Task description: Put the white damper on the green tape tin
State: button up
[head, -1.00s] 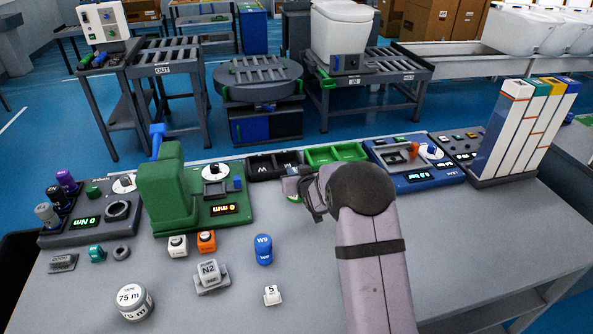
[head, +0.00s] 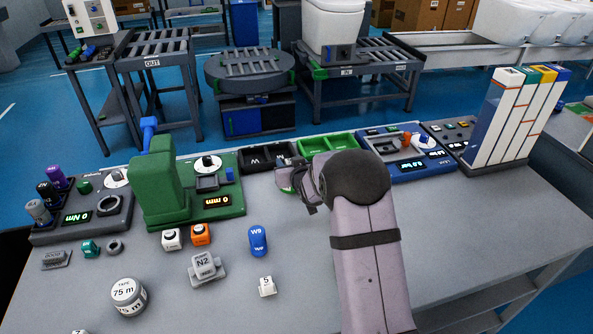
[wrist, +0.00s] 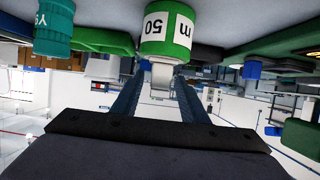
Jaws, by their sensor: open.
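The green tape tin (wrist: 168,28), a green-and-white can marked 50 m, appears upside down in the wrist view. A small whitish block (wrist: 162,74), probably the white damper, is at the tin's top face and seems to touch it. My gripper (wrist: 157,84) is open, with its two fingers apart on either side of the block; contact with the fingers cannot be told. In the head view my gripper (head: 300,184) is low over the table in front of the green bin, and my arm hides most of the tin and block.
A green two-part bin (head: 328,146) and a black bin (head: 268,156) stand behind my gripper. A blue W9 piece (head: 257,241), a grey N2 block (head: 205,266), a small white 5 block (head: 267,286) and a 75 m tin (head: 128,296) stand left.

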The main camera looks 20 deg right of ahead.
jog(key=b+v, duration=0.1)
jog(key=v, duration=1)
jog(key=shift+b, duration=0.3)
jog(key=s+f+g, duration=0.2)
jog(key=s, duration=0.2)
jog(key=s+a+f+g, duration=0.1)
jog(key=s+f+g, duration=0.1)
jog(key=s, duration=0.3)
jog(key=s+f+g, duration=0.2)
jog(key=s+f, duration=0.1)
jog(key=s, duration=0.1)
jog(key=shift+s+a+h, duration=0.15)
jog(key=shift+s+h, duration=0.15)
jog(key=shift+s, duration=0.1)
jog(key=s+a+f+g, duration=0.1)
jog(key=s+g, duration=0.1)
jog(key=s, duration=0.5)
jog(key=s+f+g, duration=0.1)
jog(key=s+g, duration=0.2)
jog(key=s, duration=0.4)
jog(key=s+a+f+g, duration=0.1)
jog(key=s+g, duration=0.1)
jog(key=s, duration=0.4)
jog(key=shift+s+a+g, duration=0.3)
jog(key=shift+s+a, duration=0.05)
jog(key=shift+s, duration=0.05)
notch_tip(320, 180, up, 9)
jog(key=p, duration=0.9)
